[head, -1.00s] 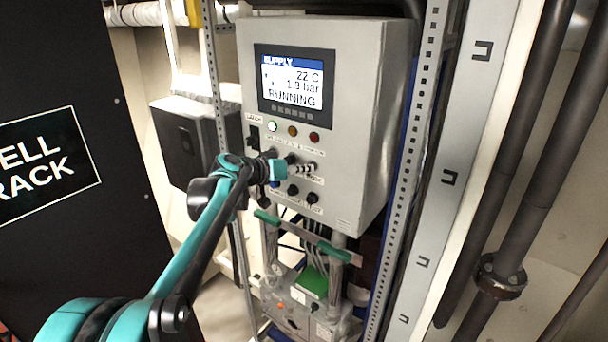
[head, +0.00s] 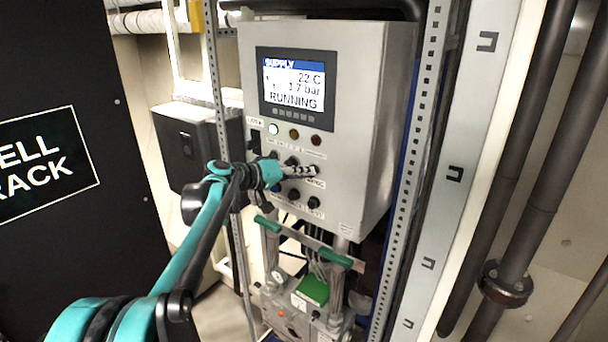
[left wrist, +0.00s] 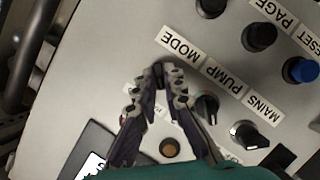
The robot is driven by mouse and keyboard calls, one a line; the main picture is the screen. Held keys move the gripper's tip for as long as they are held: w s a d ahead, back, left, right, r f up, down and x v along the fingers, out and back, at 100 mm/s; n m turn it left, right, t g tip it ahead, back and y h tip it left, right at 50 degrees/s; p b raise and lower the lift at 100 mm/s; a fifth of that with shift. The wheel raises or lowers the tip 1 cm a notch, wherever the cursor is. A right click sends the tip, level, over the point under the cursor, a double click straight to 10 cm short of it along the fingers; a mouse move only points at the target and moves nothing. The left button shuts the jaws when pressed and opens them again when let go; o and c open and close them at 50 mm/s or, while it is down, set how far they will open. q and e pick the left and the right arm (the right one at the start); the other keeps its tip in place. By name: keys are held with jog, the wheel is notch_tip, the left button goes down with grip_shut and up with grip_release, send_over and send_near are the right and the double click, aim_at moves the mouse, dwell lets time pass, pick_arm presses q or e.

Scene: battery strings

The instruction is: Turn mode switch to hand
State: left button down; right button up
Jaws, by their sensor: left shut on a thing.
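The mode switch (left wrist: 158,70) is a small dark knob on the grey control panel (left wrist: 110,35), just beside the upside-down "MODE" label (left wrist: 181,46) in the left wrist view. My left gripper (left wrist: 164,72) is shut on it, and the fingers hide most of the knob, so its pointer direction cannot be read. In the head view my left gripper (head: 312,171) reaches in from the left to the right end of the switch row. The screen (head: 296,82) shows "SUPPLY", 22 C, about 1.7 bar and "RUNNING". My right gripper is not in view.
The pump knob (left wrist: 207,107) and mains knob (left wrist: 247,134) sit close beside the fingers. A blue button (left wrist: 300,70) and black buttons (left wrist: 260,36) are near. Indicator lamps (head: 294,134) lie above the switch row. A perforated rack post (head: 405,170) stands right of the cabinet.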

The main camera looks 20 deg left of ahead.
pick_arm(q)
jog(key=c, duration=1.6)
grip_release()
jog(key=v, duration=1.2)
jog(key=shift+w, duration=0.1)
